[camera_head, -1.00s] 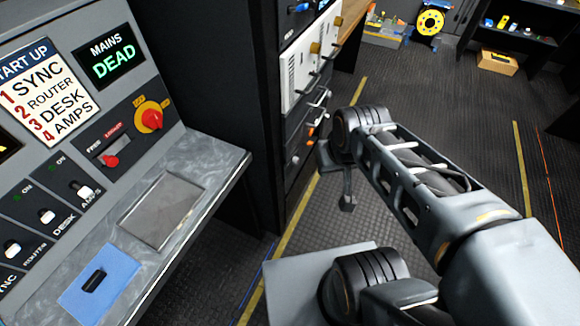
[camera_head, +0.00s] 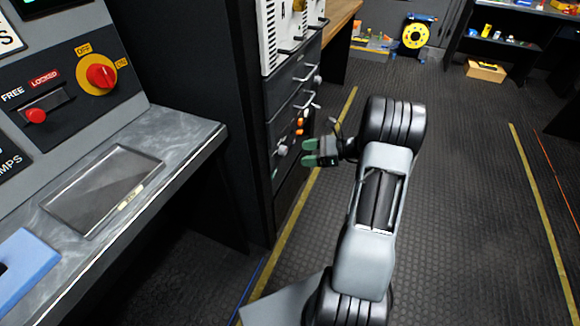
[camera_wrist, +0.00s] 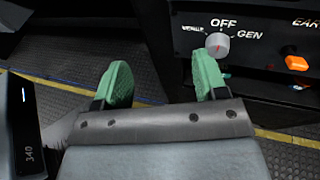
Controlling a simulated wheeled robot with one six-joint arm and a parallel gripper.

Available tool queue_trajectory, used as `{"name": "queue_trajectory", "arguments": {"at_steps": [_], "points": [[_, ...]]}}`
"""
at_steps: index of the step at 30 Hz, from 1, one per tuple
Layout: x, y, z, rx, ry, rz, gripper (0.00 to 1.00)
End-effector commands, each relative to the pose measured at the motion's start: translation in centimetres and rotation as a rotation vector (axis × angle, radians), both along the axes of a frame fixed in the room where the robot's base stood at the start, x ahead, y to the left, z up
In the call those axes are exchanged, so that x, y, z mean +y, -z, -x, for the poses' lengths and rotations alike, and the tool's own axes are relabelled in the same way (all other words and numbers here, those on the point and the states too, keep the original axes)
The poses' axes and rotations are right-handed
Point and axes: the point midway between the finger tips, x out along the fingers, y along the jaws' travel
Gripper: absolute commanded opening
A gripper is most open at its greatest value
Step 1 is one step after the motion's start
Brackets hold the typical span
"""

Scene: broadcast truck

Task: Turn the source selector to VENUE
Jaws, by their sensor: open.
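The source selector is a round light-grey knob with a red mark (camera_wrist: 218,44) on a black panel in the wrist view. "OFF" stands above it, "GEN" to its right, and a small blurred label to its left. The red mark's exact direction is too small to read. In the head view a grey knob (camera_head: 281,150) shows low on the rack, left of my gripper (camera_head: 309,152). In the wrist view my gripper (camera_wrist: 162,70) is open and empty, its green right finger just below the knob in the picture. I cannot tell the gap in depth.
An orange switch (camera_wrist: 296,62) sits right of the knob on the panel. The rack (camera_head: 288,95) has protruding handles. At left stands the grey console (camera_head: 190,140) with a red rotary switch (camera_head: 101,76). The floor (camera_head: 460,210) to the right is clear.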

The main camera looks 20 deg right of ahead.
Motion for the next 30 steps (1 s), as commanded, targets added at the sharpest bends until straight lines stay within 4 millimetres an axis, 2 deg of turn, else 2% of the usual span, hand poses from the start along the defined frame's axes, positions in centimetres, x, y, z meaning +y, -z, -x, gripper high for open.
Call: {"name": "queue_trajectory", "arguments": {"at_steps": [1, 3, 6, 11, 14, 30], "points": [[-1.8, 2.9, -0.3, 0.015, 0.065, -0.069, 0.66], [-3.8, 4.7, -0.7, 0.023, 0.139, -0.153, 0.66], [-6.0, 6.6, -0.9, 0.027, 0.215, -0.240, 0.66], [-7.4, 7.9, -1.2, 0.026, 0.274, -0.308, 0.66], [-6.8, 8.1, -1.9, 0.026, 0.281, -0.320, 0.66], [0.0, 8.1, -8.7, 0.025, 0.281, -0.318, 0.66]]}}
